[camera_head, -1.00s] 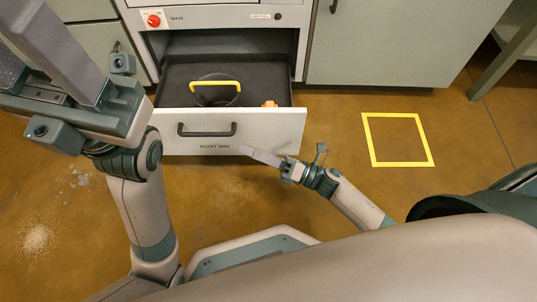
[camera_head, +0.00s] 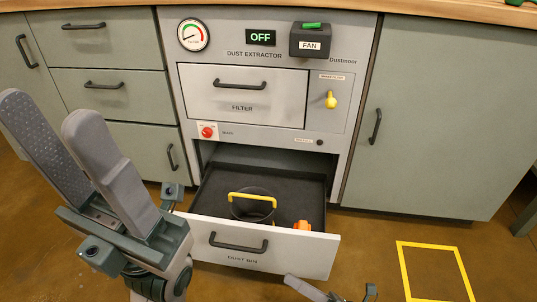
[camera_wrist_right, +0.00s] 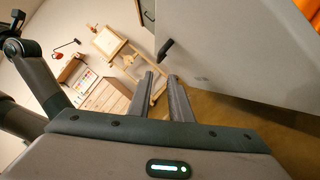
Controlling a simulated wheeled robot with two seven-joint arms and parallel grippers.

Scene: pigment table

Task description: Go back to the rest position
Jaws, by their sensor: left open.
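My left gripper (camera_head: 48,106) stands large at the left of the head view, its two grey fingers apart and empty, in front of the left cabinets. My right gripper shows in the right wrist view (camera_wrist_right: 161,76), with a gap between its fingers and nothing in it. In the head view only part of my right gripper shows at the bottom edge, below the open dust bin drawer (camera_head: 300,252). Neither gripper touches the drawer handle (camera_head: 238,243). A dark round bin with a yellow handle (camera_head: 252,197) and a small orange thing (camera_head: 302,225) sit in the drawer.
The dust extractor (camera_head: 285,55) reads OFF above the drawer. Grey cabinets (camera_head: 440,110) flank it under a wooden worktop. A yellow square (camera_head: 433,245) marks the floor at right. The right wrist view shows a wooden easel (camera_wrist_right: 108,42) and a drawer chest (camera_wrist_right: 108,98).

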